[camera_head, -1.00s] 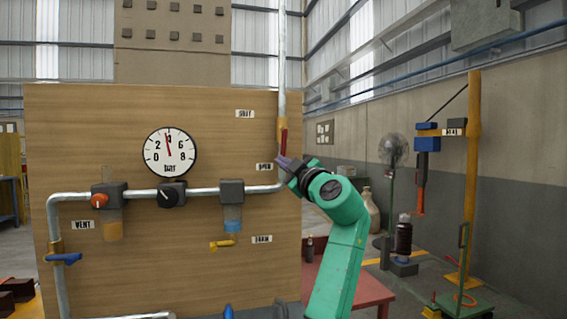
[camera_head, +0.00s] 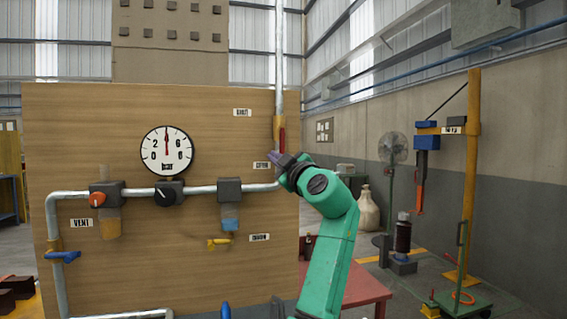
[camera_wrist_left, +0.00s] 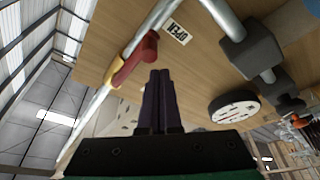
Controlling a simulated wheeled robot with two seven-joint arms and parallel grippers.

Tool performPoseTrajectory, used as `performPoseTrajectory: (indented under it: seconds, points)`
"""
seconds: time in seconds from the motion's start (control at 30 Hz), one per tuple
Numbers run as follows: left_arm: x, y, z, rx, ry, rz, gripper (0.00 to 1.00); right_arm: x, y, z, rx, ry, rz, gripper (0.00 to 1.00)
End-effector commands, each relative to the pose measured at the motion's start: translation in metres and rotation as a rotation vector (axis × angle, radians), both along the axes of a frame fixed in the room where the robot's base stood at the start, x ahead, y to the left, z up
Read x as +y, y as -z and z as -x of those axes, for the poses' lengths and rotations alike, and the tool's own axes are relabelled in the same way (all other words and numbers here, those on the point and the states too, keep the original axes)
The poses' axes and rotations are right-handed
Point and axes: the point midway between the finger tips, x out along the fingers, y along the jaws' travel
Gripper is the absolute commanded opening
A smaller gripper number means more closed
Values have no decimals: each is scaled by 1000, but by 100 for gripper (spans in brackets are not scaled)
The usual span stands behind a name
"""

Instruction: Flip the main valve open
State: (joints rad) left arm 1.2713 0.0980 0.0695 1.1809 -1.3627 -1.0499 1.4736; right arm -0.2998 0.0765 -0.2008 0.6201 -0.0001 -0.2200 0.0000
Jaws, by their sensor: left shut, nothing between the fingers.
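The main valve, with a brass-yellow body (camera_head: 277,124) and a red lever (camera_head: 282,138), sits on the vertical pipe at the panel's right edge. The lever lies along the pipe, pointing down. In the left wrist view, the red lever (camera_wrist_left: 137,58) and yellow body (camera_wrist_left: 114,74) are beside the OPEN label (camera_wrist_left: 177,33). My left gripper (camera_head: 272,156) is shut and empty, its dark fingertips just below and left of the lever's lower end. The closed fingers (camera_wrist_left: 160,90) also show in the wrist view, apart from the lever. My right gripper is out of view.
The wooden panel (camera_head: 80,130) carries a pressure gauge (camera_head: 167,151), its needle pointing up. It also has an orange knob (camera_head: 98,199), a black knob (camera_head: 164,196), a yellow drain handle (camera_head: 220,243) and a blue vent handle (camera_head: 63,257). A red table (camera_head: 362,288) stands behind my arm.

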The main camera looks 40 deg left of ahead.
Motion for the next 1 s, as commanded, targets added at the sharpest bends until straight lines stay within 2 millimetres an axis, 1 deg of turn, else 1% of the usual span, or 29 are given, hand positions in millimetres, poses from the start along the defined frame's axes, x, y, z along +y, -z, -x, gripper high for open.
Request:
performPoseTrajectory:
  seconds: [0.03, 0.07, 0.1, 0.13, 0.3, 0.4, 0.5, 0.63, 1.0]
  points:
    - [9, -10, 7, -5, -3, 0, 0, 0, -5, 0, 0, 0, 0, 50]
    - [15, -14, 10, -4, -2, 0, 0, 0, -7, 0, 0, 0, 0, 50]
    - [5, -5, 12, -3, 4, -1, 0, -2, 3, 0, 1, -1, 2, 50]
    - [-4, -2, 13, -2, 7, -3, 0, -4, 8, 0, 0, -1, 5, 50]
    - [-43, 5, 28, -3, 5, 0, 0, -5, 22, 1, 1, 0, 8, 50]
    - [-62, 8, 34, -3, 4, -1, 0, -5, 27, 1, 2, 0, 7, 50]
    - [-74, 8, 38, -1, 3, -1, 0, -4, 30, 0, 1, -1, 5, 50]
    - [-79, 8, 41, -1, 1, 0, 0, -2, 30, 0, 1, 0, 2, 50]
    - [-79, 7, 41, 0, 1, -1, 0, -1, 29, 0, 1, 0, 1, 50]
